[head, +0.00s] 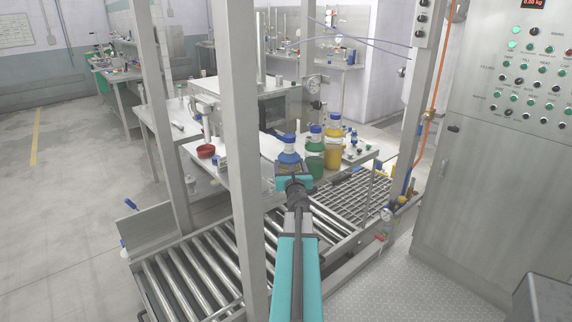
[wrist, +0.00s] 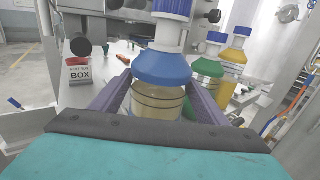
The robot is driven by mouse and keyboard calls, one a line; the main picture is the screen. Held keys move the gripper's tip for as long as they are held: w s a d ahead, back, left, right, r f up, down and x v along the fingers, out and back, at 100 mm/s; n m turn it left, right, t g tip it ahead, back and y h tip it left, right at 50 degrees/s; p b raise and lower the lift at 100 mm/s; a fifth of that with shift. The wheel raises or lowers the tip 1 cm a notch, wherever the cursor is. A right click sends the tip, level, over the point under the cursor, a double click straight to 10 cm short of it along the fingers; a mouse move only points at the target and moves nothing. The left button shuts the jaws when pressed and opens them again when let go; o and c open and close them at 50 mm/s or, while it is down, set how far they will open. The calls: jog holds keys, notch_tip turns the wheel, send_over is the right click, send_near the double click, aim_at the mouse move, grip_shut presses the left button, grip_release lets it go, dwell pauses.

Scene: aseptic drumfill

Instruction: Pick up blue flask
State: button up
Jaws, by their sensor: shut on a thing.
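The blue flask has a blue cap, a blue shoulder and a clear body with pale yellowish contents. It shows in the wrist view (wrist: 160,68) and in the head view (head: 289,157). My gripper (wrist: 160,100) has a finger on each side of its body and is shut on it; it also shows in the head view (head: 290,178). The flask looks upright. Its lower part is hidden by my gripper. I cannot tell whether its base touches the bench.
A green bottle (head: 315,157) and a yellow bottle (head: 334,145) stand close on the right. A frame post (head: 240,130) rises just left of my arm. A roller conveyor (head: 195,270) lies in front, below the bench.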

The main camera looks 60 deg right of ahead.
jog(key=v, duration=0.6)
jog(key=shift+s+a+r, duration=0.25)
jog(key=shift+r, duration=0.15)
dwell(0.4)
